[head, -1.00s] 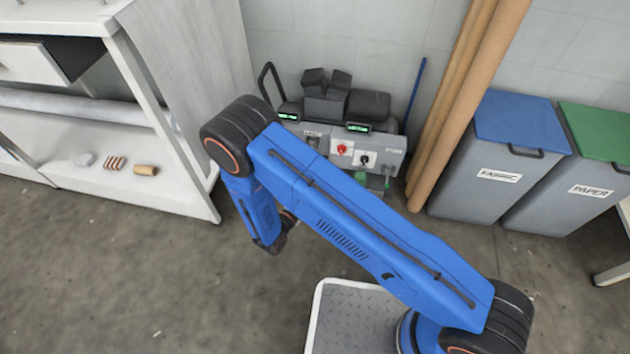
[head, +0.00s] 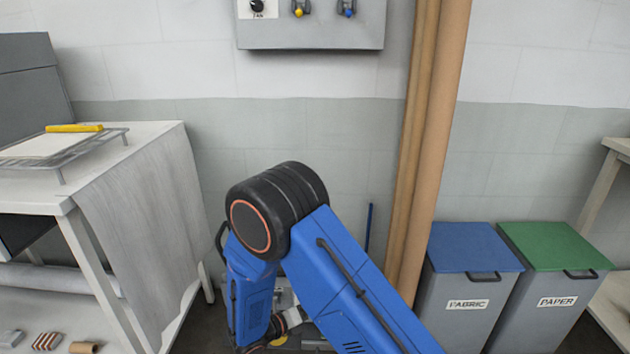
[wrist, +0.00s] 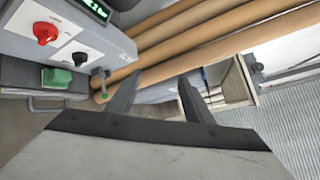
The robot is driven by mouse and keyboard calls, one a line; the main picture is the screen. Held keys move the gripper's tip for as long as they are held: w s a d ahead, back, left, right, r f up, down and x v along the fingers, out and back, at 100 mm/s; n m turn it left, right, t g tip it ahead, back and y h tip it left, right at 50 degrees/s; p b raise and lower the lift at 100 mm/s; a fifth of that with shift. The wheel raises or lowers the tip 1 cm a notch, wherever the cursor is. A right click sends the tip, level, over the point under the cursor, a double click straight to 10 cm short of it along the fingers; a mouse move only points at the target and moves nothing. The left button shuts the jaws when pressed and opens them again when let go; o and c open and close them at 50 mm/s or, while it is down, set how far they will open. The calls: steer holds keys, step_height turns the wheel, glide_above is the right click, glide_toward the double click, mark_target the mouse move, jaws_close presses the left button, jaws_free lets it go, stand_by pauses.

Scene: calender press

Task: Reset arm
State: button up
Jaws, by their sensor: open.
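My arm is blue with black joints and stands folded in the middle of the head view, its elbow high and its forearm hanging down. My gripper is hidden behind the arm's lower part in the head view. In the wrist view, my gripper (wrist: 158,98) shows two dark fingers spread apart with nothing between them.
Tall brown rolls (head: 432,140) lean on the wall right of my arm. A fabric bin (head: 468,295) and a paper bin (head: 545,300) stand farther right. A white table (head: 150,135) with draped grey cloth (head: 145,215) stands left. A wall panel (head: 312,30) hangs above.

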steer(key=s+d+r+m+g+y, duration=0.2)
steer(key=s+d+r+m+g, duration=0.25)
steer(key=d+r+m, duration=0.5)
steer(key=s+d+r+m+g+y, duration=0.1)
steer(key=s+d+r+m+g, duration=0.35)
steer(key=d+r+m, duration=0.55)
steer(key=s+d+r+m+t+y, duration=0.2)
steer(key=s+d+r+m+y, duration=0.1)
steer(key=s+m, duration=0.5)
steer(key=s+d+r+m+t+y, duration=0.2)
steer(key=s+d+r+m+y, duration=0.2)
steer(key=s+m, duration=0.5)
step_height(320, 180, up, 3)
steer(key=s+y, duration=0.2)
steer(key=shift+s+d+r+y, duration=0.15)
steer(key=shift+s+d+y, duration=0.05)
steer(key=shift+y, duration=0.1)
